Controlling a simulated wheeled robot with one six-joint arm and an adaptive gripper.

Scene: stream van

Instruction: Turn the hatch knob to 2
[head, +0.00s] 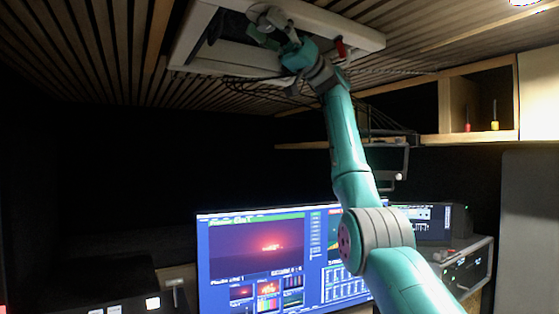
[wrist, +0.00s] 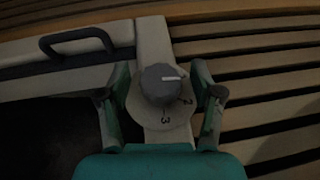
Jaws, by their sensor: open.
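The grey hatch knob (wrist: 158,88) sits on a pale round dial (wrist: 150,114) on a cream frame bar. Its white pointer line points to the right in the wrist view. A 3 is readable below the knob; another digit at the lower right is hard to read. My gripper (wrist: 162,76) is open, with one finger on each side of the knob and gaps showing between fingers and knob. In the head view my gripper (head: 268,32) is up at the white ceiling hatch frame (head: 196,40); the dial's digits cannot be read there.
A dark handle (wrist: 77,41) is on the panel left of the knob. Wooden ceiling slats (wrist: 250,75) run to the right. A small red part (head: 340,47) is on the hatch frame. Below are a monitor (head: 255,262) and an open shelf (head: 470,135).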

